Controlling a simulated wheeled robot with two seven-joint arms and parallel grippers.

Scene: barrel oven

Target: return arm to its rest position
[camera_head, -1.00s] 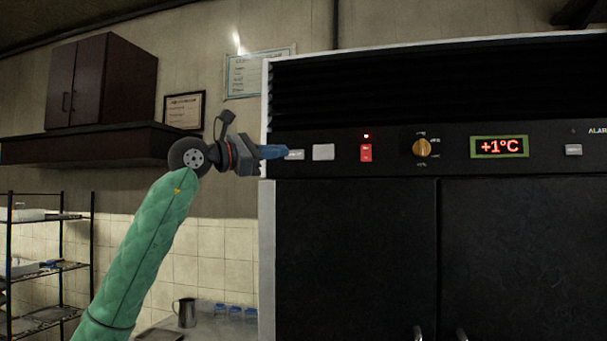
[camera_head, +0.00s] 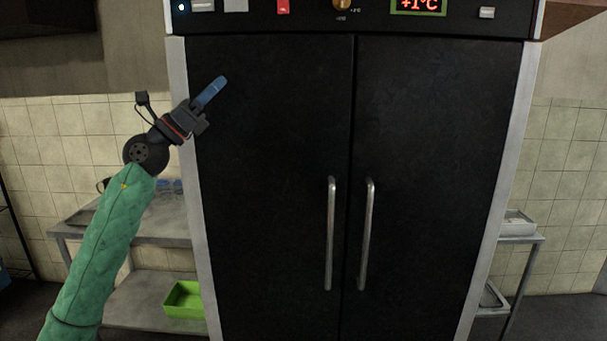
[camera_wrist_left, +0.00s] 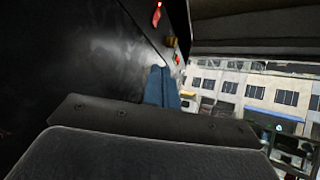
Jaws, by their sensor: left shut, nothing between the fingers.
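My left arm, in a green quilted sleeve, comes in from the lower left in the head view. Its left gripper (camera_head: 212,92) has blue fingers that are shut and empty, pointing up and right. It is in front of the upper left part of the black cabinet (camera_head: 270,150). In the left wrist view the two blue fingers (camera_wrist_left: 161,88) lie together, with the dark cabinet front beside them on the left. I cannot tell the exact gap between fingers and door. My right gripper is not in view.
Two vertical door handles (camera_head: 331,235) stand out from the cabinet's middle. A control panel with a red switch (camera_head: 283,6) and a display (camera_head: 419,5) runs along its top. A metal table (camera_head: 160,232) with a green bin (camera_head: 184,299) below is at left; another table (camera_head: 520,238) is at right.

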